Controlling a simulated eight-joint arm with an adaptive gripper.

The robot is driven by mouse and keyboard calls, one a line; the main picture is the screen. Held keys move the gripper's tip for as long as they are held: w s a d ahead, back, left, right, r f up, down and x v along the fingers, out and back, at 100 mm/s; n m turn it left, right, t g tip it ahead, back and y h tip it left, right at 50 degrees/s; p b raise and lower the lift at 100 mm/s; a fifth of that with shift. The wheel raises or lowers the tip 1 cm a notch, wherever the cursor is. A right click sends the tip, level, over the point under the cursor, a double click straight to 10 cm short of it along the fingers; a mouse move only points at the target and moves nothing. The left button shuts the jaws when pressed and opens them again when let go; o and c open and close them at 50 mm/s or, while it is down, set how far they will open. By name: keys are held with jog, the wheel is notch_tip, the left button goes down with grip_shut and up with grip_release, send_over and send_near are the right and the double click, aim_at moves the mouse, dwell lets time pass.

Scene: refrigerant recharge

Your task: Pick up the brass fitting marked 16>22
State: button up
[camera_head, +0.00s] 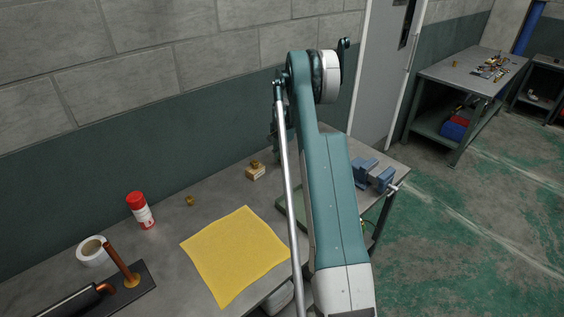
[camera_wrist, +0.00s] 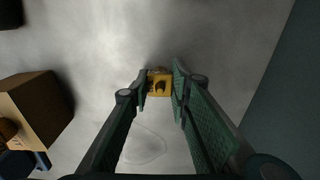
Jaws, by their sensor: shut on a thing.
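My gripper (camera_wrist: 159,92) is shut on a brass fitting (camera_wrist: 159,79), which sits between the two green fingertips in the wrist view. No 16>22 mark can be read on it. I cannot tell whether it touches the grey bench top below. In the head view my arm hides the gripper and this fitting. Another small brass fitting (camera_head: 189,200) lies on the bench left of centre. A further brass piece (camera_head: 255,163) rests on a small pale block (camera_head: 256,174), left of my arm.
A yellow cloth (camera_head: 235,255) lies on the bench (camera_head: 165,255). A red-capped can (camera_head: 141,211), a white tape roll (camera_head: 92,251) and a copper pipe (camera_head: 122,262) on a dark plate stand at left. A blue vise (camera_head: 372,174) is at right. The wall closes the back.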

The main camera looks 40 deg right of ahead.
jog(key=shift+r, duration=5)
